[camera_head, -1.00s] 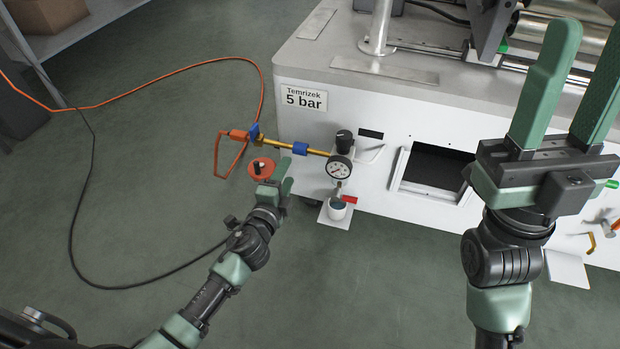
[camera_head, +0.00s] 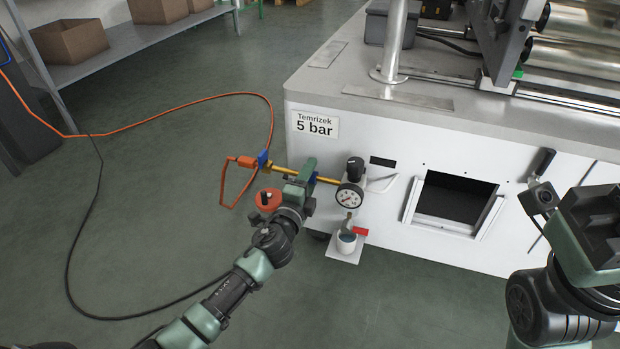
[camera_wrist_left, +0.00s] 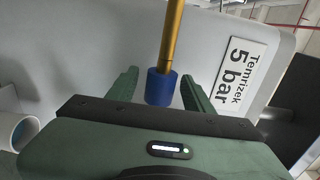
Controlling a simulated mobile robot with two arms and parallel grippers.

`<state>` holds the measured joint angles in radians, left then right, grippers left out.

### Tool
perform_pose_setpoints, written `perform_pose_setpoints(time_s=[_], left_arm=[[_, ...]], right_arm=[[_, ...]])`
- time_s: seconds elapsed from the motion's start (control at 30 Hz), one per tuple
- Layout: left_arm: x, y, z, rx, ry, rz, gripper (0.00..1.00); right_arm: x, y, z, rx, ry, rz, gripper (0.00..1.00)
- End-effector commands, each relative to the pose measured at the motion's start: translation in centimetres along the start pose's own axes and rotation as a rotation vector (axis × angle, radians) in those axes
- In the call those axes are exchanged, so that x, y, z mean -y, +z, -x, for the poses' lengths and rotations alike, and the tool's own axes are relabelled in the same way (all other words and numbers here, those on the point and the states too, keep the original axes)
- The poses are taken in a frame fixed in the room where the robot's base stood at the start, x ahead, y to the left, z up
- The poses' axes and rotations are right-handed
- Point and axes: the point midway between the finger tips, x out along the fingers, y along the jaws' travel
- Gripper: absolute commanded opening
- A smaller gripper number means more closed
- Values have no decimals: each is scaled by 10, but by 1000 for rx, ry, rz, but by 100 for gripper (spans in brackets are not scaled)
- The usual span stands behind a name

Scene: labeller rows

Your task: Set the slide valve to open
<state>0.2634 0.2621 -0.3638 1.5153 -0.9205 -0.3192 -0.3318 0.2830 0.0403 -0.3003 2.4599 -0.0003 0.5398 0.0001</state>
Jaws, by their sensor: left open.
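A brass pipe (camera_head: 328,180) runs from the orange hose end to the gauge on the machine's front. A blue sleeve sits on this pipe; I take it to be the slide valve. In the head view my left gripper (camera_head: 304,178) covers most of it. In the left wrist view the blue sleeve (camera_wrist_left: 161,87) lies between the two open fingers, with gaps on both sides, and the brass pipe (camera_wrist_left: 172,35) runs on beyond it. My right gripper (camera_head: 595,225) is at the right edge, its fingers not clearly visible.
A round gauge (camera_head: 349,196) with a black knob is right of the sleeve. Below it are a red-handled tap and a cup (camera_head: 346,242). A red handwheel (camera_head: 269,200) is close to my left wrist. The label (camera_head: 315,125) reads "Temrizek 5 bar". An orange hose (camera_head: 190,102) loops over the floor.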

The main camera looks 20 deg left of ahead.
Motion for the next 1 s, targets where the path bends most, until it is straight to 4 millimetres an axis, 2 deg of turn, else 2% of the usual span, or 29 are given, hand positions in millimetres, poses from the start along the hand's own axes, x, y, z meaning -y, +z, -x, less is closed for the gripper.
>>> perform_pose_setpoints(time_s=[0.13,0.3,0.33,1.0], left_arm=[[0,0,0,0,0,0,51],[0,0,0,0,0,0,4],[0,0,0,0,0,0,0],[-1,0,1,0,1,0,0]], right_arm=[[0,0,0,-1,0,0,39],[0,0,0,0,0,0,39],[0,0,0,0,0,0,39],[0,1,1,4,2,-1,39]])
